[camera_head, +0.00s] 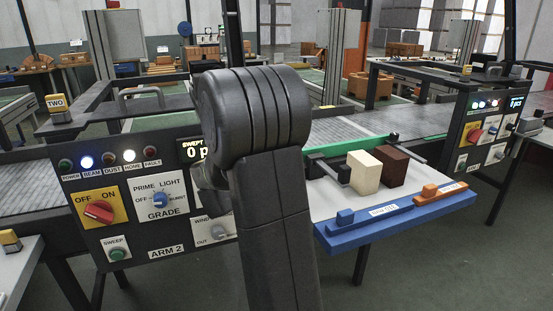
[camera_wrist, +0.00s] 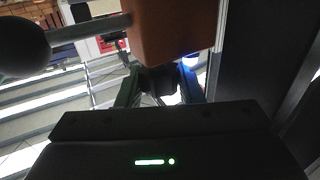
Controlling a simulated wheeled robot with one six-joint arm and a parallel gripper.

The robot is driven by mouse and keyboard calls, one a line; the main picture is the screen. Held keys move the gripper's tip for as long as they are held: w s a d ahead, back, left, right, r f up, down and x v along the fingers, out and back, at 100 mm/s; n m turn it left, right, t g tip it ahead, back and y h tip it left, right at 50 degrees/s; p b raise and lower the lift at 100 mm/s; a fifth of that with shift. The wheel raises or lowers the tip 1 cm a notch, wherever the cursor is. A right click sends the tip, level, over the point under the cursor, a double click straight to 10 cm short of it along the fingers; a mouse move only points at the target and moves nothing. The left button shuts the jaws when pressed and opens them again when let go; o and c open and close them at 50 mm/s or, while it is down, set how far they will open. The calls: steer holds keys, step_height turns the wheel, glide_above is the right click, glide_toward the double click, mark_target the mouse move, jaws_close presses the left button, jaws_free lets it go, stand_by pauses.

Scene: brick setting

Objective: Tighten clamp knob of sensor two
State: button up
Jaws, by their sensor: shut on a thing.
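The yellow block marked TWO (camera_head: 58,102) stands on a grey post at the left in the head view. In the wrist view my gripper (camera_wrist: 159,87) has its two fingers on either side of a small dark piece (camera_wrist: 157,77), which looks like a knob, and is shut on it. Its shape is hard to make out in shadow. An orange-brown block (camera_wrist: 172,30) is just beyond the fingertips. A grey rod (camera_wrist: 90,27) runs from it to a dark round end (camera_wrist: 22,46). In the head view my arm hides the gripper and the held piece.
The control panel (camera_head: 140,247) marked ARM 2, with a red switch (camera_head: 99,211) and GRADE dial (camera_head: 160,200), stands left of my arm. A blue-edged tray (camera_head: 340,238) with cream (camera_head: 364,174) and brown blocks (camera_head: 396,165) is to the right. A conveyor (camera_head: 350,122) runs behind.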

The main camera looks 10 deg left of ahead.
steer(key=shift+f+h, duration=0.1)
steer(key=shift+h, duration=0.2)
steer(key=o, duration=1)
steer(key=shift+c, duration=0.2)
steer(key=p+v, duration=0.1)
steer(key=v, duration=1.2)
steer(key=shift+s+a, duration=0.3)
